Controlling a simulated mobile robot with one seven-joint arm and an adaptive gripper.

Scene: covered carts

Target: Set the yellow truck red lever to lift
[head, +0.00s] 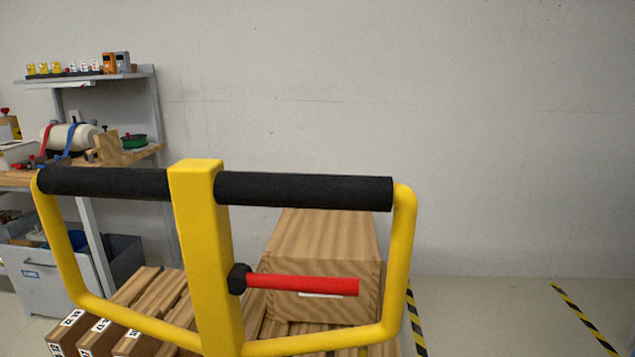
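The yellow truck's handle (208,255) stands close in front of me in the head view, a yellow loop with a central post and black grips along its top bar. The red lever (305,285) sticks out to the right from a black pivot (239,279) on the post. It lies almost level, its free end slightly lower, inside the right half of the loop. No lever position marks can be made out. My gripper is not in view.
A wooden box (325,240) sits on slatted wood behind the handle. A grey workbench (150,152) with a shelf and tools stands at the left. A bare wall is behind. Floor with yellow-black tape (585,318) is open at the right.

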